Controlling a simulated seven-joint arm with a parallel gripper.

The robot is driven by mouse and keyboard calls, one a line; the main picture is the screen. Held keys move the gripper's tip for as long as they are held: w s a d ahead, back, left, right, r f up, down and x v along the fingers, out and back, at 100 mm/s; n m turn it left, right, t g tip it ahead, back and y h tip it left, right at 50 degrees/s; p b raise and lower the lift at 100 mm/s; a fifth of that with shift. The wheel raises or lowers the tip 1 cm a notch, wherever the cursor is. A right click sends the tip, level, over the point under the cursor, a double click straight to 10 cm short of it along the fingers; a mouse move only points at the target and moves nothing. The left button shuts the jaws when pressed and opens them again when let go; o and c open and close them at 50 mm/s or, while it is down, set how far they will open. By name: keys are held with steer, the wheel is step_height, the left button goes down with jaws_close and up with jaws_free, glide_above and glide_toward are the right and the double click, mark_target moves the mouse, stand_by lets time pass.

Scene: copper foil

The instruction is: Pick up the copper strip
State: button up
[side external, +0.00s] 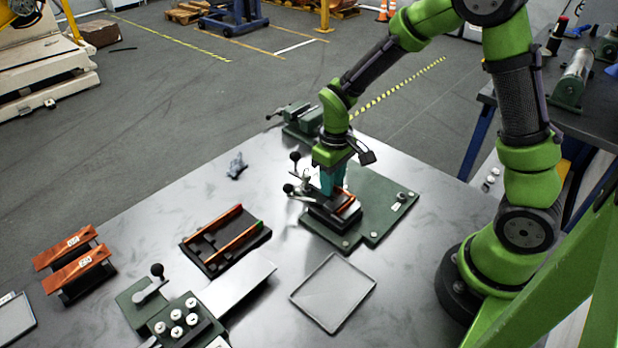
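My gripper (333,182), with teal fingers, points down over a black fixture on a green base plate (385,205) at the centre right. An orange-brown copper strip (349,207) shows on this fixture, right beside and partly behind the fingers. Whether the fingers touch it, and their gap, cannot be made out. Two more thin copper strips lie along a black rack (225,238) left of the fixture. Wider copper pieces with white labels (78,270) rest on black supports at the far left.
Black-knobbed clamp levers (292,188) stand close to my gripper's left. An empty grey tray (333,292) lies in front. A green vise (300,118) sits behind. A green fixture with white knobs (178,322) is at front left. Bare table lies between these.

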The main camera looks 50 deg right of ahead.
jaws_close()
stand_by(1.4)
